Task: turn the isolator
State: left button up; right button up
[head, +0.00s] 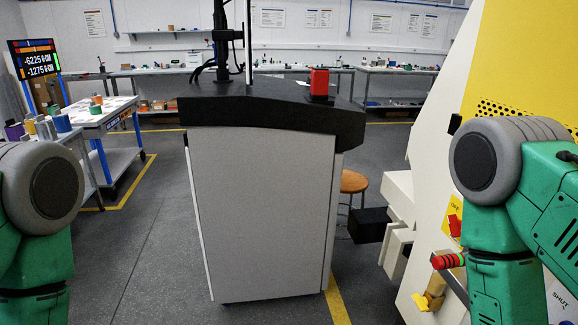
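A red rotary handle (454,225), which looks like the isolator, sits on a yellow plate (452,210) marked "OFF". The plate is on the cream machine at the right. My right arm stands just right of the handle and hides part of the machine's face. The handle's exact angle is hard to tell at this size. My green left arm shows at the left edge. Neither gripper is in the head view.
A red-tipped lever (447,261) and a yellow fitting (428,301) are below the isolator. A grey console (262,215) with a black top bearing a red block (319,82) stands mid-view. A stool (354,182) is behind it. Floor left of the console is clear.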

aim_at(454, 225)
jog(key=i+j, duration=0.15)
jog(key=j, duration=0.2)
jog(key=i+j+z, duration=0.1)
jog(key=j, duration=0.2)
jog(key=z, duration=1.75)
